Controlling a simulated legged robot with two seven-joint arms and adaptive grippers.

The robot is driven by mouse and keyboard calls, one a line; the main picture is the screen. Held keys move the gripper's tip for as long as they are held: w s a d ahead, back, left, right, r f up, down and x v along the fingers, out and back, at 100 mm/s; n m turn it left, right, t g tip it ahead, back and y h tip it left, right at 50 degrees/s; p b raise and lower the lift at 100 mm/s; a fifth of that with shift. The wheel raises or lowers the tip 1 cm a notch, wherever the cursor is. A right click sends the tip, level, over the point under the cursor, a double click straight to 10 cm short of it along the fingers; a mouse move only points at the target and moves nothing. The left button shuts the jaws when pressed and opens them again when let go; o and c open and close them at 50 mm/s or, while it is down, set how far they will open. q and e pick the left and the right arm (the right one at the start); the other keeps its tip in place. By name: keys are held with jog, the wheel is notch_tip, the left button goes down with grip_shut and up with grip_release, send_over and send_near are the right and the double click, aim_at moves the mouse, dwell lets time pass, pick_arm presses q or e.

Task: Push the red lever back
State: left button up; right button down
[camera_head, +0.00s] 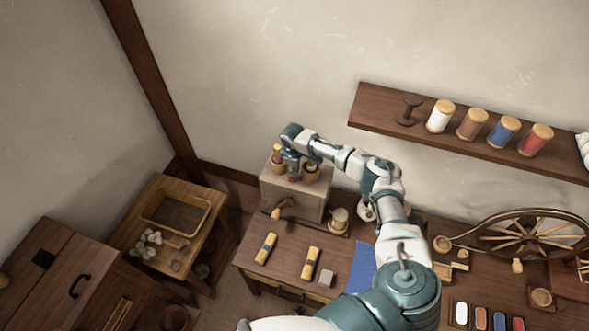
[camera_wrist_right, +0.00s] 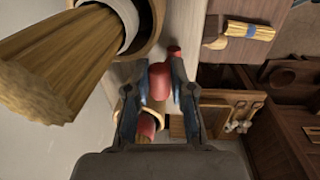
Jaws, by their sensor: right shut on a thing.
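My right gripper (camera_head: 291,165) is at the top of a pale box (camera_head: 290,203) on the bench, its fingers small and partly hidden by the wrist in the head view. In the right wrist view, the right gripper (camera_wrist_right: 158,80) has its two fingers on either side of a rounded red piece (camera_wrist_right: 160,83), which looks like the grip of the red lever, and is shut on it. The lever's shaft and base are hidden. My left gripper is in neither view.
Small pots (camera_head: 311,172) with brushes stand on the box beside the gripper; one large brush (camera_wrist_right: 55,60) is close in the wrist view. A wooden-knobbed handle (camera_head: 277,213) sticks out of the box front. A spool shelf (camera_head: 375,112) hangs on the wall.

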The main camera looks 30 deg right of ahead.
jog(key=shift+w+d+f+g+y+b, duration=0.5)
jog(key=shift+g+y+b, duration=0.3)
jog(key=shift+b, duration=1.4)
jog(key=shift+d+r+y+b, duration=0.1)
jog(key=shift+r+y+b, duration=0.1)
jog(key=shift+y+b, duration=0.2)
jog(key=shift+r, duration=0.1)
jog(key=c, duration=1)
grip_release()
jog(key=shift+w+d, duration=0.1)
jog(key=shift+w, duration=0.05)
